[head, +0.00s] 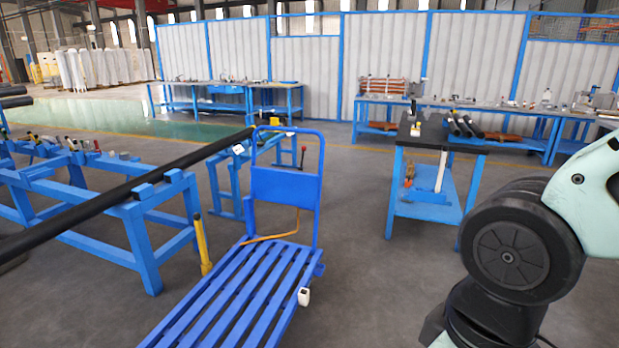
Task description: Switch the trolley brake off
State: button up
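The blue trolley (232,290) stands in the middle foreground, with a slatted deck and an upright blue handle frame (321,180) at its far end. A small dark lever with a reddish part (303,155) shows by the right side of the handle frame. It may be the brake lever, but it is too small to tell its setting. A small white block with a dark top (304,297) is at the deck's right edge. My arm's links fill the lower right. My gripper is out of view.
A blue rack with a long black pipe (90,205) stands left of the trolley, with a yellow post (202,245) between them. A blue workbench (436,150) stands to the right. Grey floor (365,270) is clear between trolley and arm.

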aim_at(303, 148)
jog(key=i+u, duration=0.1)
jog(key=i, duration=0.4)
jog(key=i+l+u, duration=0.1)
jog(key=i, duration=0.4)
jog(key=i+l+u, duration=0.1)
jog(key=i, duration=0.4)
jog(key=i+l, duration=0.2)
jog(key=i, duration=0.3)
jog(key=i+l+u, duration=0.15)
jog(key=i, duration=0.35)
jog(key=i+l+u, duration=0.1)
jog(key=i, duration=0.4)
jog(key=l, duration=0.1)
